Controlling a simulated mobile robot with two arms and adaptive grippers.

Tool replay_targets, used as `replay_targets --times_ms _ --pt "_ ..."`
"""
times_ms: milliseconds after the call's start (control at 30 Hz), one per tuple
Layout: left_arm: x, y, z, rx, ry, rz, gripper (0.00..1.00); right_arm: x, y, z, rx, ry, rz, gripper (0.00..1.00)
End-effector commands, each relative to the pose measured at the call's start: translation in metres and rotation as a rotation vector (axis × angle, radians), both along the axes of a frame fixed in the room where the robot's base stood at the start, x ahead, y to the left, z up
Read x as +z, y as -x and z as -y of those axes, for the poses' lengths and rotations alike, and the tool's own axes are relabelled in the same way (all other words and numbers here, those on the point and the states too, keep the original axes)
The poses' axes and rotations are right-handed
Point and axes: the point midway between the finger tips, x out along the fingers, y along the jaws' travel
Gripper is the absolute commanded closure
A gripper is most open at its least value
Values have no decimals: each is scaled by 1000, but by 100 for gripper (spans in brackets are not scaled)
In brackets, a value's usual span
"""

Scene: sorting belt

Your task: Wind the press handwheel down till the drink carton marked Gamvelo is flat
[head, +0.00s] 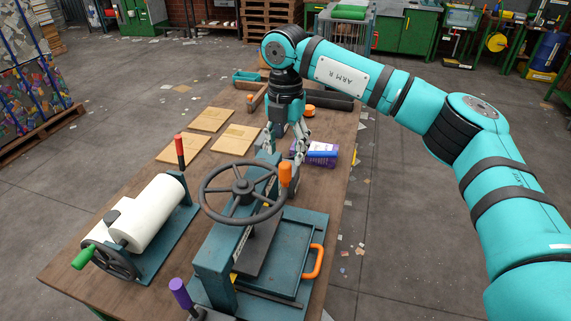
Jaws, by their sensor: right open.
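The press (212,250) stands at the front of the table, with its dark handwheel (243,212) on top. The wheel carries an upright orange knob (285,172) at its right rim. A purple and white carton (320,153) lies on the table behind the wheel; I cannot read its marking. My right gripper (287,148) points down just behind the wheel, left of the carton. Its fingers are apart, with nothing seen between them; the press partly hides the fingertips. The press bed under the plate is partly hidden by the frame. My left gripper is out of view.
A roller device (145,212) with white rolls, a green handle and a red-topped lever stands left of the press. Several flat cardboard pieces (211,120) lie behind it. An orange handle (315,262) sits on the press tray's right side. A purple-topped lever (181,294) stands in front.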

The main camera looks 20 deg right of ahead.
Motion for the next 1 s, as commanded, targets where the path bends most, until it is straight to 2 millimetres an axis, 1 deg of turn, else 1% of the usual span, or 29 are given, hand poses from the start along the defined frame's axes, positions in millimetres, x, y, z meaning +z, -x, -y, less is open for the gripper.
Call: replay_targets --times_ms 33,100,200,300,400,500,733,767,1000 --pt "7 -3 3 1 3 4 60 -8 1 0 2 0 -4 48" --pt "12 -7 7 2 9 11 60 -22 1 0 2 1 -3 48" --pt "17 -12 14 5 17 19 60 -39 1 0 2 0 -3 48" --pt "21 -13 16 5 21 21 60 -52 1 0 1 1 -2 48" --pt "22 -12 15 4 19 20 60 -61 1 0 1 -1 -1 48" --pt "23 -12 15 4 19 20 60 -65 1 0 2 0 0 48" --pt "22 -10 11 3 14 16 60 -66 0 0 2 0 1 48" --pt "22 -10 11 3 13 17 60 -66 0 0 2 0 1 50" --pt "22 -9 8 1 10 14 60 -66 0 0 2 0 1 81"
